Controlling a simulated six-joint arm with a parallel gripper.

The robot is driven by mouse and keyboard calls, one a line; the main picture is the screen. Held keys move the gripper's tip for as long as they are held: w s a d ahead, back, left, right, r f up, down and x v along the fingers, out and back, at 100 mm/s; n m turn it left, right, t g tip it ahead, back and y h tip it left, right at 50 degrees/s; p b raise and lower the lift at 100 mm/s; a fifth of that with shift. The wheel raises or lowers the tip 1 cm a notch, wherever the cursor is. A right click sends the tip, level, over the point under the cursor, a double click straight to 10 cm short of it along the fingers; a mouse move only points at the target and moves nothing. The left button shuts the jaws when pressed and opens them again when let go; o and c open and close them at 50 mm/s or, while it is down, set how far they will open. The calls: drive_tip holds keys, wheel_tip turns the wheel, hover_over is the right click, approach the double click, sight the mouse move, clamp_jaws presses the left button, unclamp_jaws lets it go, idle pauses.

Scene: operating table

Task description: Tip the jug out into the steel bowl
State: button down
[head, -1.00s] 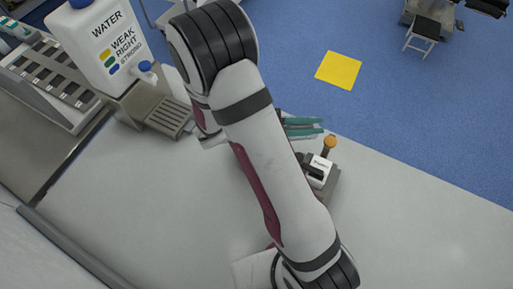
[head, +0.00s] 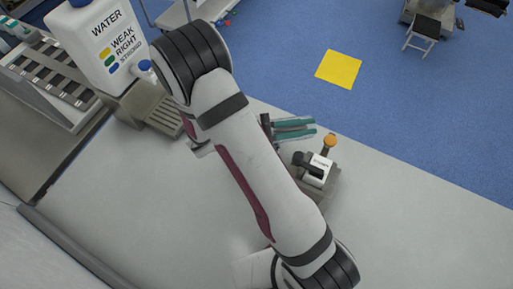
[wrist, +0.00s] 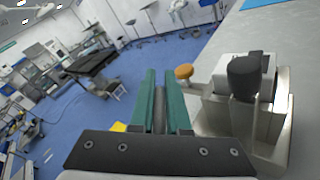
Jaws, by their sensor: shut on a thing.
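My gripper (head: 313,129) shows in the head view as two teal fingers beyond my arm, near the table's far edge. In the wrist view its teal fingers (wrist: 166,74) point away, close together, with a narrow dark grey strip (wrist: 159,112) between them. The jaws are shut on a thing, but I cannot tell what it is. No jug and no steel bowl can be made out in either view; my arm covers part of the table in the head view.
A grey device with a black knob (wrist: 244,78) and an orange knob (head: 329,140) stands close beside my gripper. A white water container (head: 98,40) stands at the upper left by a slotted tray (head: 165,116). The pale table (head: 110,210) is clear at left.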

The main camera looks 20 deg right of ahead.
drive_tip(key=shift+a+r+h, duration=0.45)
drive_tip(key=shift+a+h, duration=0.05)
drive_tip(key=shift+h, duration=0.1)
drive_tip(key=d+y, duration=0.1)
drive_tip(key=y, duration=0.1)
drive_tip(key=d, duration=0.1)
drive_tip(key=shift+s+d+f+y, duration=0.1)
drive_tip(key=shift+d+f+y, duration=0.15)
drive_tip(key=shift+d+y, duration=0.15)
drive_tip(key=d+y, duration=0.2)
drive_tip(key=y, duration=0.1)
drive_tip(key=d+r+y+b, duration=0.1)
drive_tip(key=d+y, duration=0.1)
drive_tip(key=y, duration=0.2)
drive_tip(key=d+r+t+y+b, duration=0.1)
drive_tip(key=d+y, duration=0.1)
drive_tip(key=y, duration=0.2)
drive_tip(key=shift+s+r, duration=0.15)
drive_tip(key=shift+r, duration=0.1)
drive_tip(key=shift+d+f+y+b, duration=0.3)
drive_tip(key=shift+f+y, duration=0.1)
drive_tip(key=shift+y, duration=0.15)
drive_tip(key=shift+d+f+y+b, duration=0.15)
drive_tip(key=shift+f+y+b, duration=0.15)
drive_tip(key=shift+y, duration=0.25)
drive_tip(key=shift+d+y, duration=0.15)
drive_tip(key=shift+y, duration=0.75)
